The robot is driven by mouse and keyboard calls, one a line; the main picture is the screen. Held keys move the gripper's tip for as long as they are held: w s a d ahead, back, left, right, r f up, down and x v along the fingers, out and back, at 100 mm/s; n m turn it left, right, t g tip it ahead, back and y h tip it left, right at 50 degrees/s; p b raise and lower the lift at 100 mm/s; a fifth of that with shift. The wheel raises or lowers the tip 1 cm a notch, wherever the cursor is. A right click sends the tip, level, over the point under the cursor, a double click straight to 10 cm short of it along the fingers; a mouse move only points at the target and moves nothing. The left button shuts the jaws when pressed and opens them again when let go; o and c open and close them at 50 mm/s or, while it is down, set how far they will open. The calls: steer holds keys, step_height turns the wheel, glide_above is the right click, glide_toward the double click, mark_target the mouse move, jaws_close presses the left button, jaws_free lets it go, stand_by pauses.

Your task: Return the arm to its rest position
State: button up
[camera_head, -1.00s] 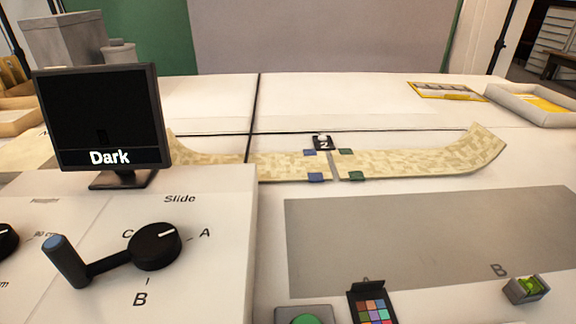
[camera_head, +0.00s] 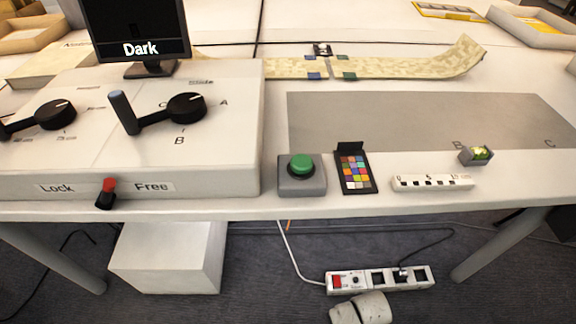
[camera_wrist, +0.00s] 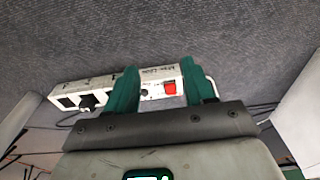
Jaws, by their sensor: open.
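My gripper (camera_wrist: 163,88) shows in the wrist view with its two green fingers apart and nothing between them. It points at the grey carpet, and a white power strip (camera_wrist: 150,87) with a red switch lies beyond the fingers. In the head view a pale rounded part, which seems to be part of my arm, shows at the bottom edge below the power strip (camera_head: 380,279). My gripper's fingers are not visible in the head view.
The white table (camera_head: 350,207) has its front edge above the carpet. A white box (camera_head: 165,258) stands under the table.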

steer(key=s+d+r+p, duration=0.2)
steer(key=s+r+p, duration=0.3)
steer(key=r, duration=1.2)
steer(key=s+d+r+p, duration=0.3)
steer(key=s+r+p, duration=0.1)
steer(key=r+p, duration=1)
steer(key=s+d+r+p, duration=0.2)
steer(key=s+r+p, duration=0.3)
steer(key=r, duration=1.7)
steer(key=p, duration=0.4)
steer(key=shift+s+d+r+p, duration=0.25)
steer(key=shift+s+d+p, duration=0.05)
steer(key=shift+d+p, duration=0.05)
